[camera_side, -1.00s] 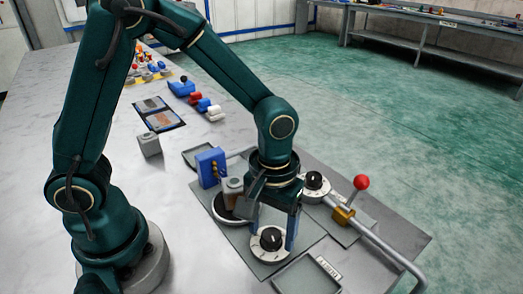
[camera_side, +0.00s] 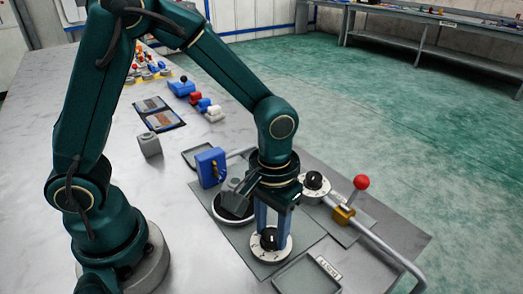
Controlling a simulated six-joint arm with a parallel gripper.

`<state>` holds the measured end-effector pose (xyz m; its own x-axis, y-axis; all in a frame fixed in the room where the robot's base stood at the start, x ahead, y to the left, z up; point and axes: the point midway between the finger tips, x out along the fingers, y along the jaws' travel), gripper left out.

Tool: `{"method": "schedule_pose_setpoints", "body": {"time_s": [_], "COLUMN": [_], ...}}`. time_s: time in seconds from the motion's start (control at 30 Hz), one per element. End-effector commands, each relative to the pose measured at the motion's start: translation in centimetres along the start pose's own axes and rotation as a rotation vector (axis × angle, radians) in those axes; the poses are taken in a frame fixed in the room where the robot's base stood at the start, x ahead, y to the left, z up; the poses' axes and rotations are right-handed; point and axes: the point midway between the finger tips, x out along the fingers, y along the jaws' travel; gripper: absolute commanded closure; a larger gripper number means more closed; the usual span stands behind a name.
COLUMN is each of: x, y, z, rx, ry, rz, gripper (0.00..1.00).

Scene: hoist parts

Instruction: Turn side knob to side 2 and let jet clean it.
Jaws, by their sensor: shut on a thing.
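My gripper (camera_side: 271,234) points straight down with its two blue fingers shut on the black grip of the front knob (camera_side: 270,240). This knob sits on a white round dial on the grey plate; its markings are too small to read. A grey block (camera_side: 234,190) stands in a dark round dish (camera_side: 222,216) just left of my gripper, partly hidden by the gripper body. A blue unit (camera_side: 210,168) with small brass nozzles stands behind the dish and faces the block. I see no jet of water or spray.
A second black-and-white knob (camera_side: 314,184) lies behind and right of my gripper. A red-ball lever (camera_side: 361,183) on a brass valve stands on the grey pipe (camera_side: 390,250). An empty tray (camera_side: 300,280) lies in front. A loose grey block (camera_side: 149,145) stands left.

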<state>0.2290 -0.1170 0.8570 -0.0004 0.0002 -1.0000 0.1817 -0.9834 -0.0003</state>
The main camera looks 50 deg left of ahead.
Motion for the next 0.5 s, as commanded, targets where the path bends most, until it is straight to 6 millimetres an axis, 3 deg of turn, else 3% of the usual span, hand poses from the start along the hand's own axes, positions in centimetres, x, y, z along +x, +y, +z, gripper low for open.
{"method": "schedule_pose_setpoints", "body": {"time_s": [0.5], "x": [-0.11], "y": [-0.03], "z": [-0.04], "rx": [0.413], "ry": [0.001], "rz": [0.000], "gripper": [1.00]}}
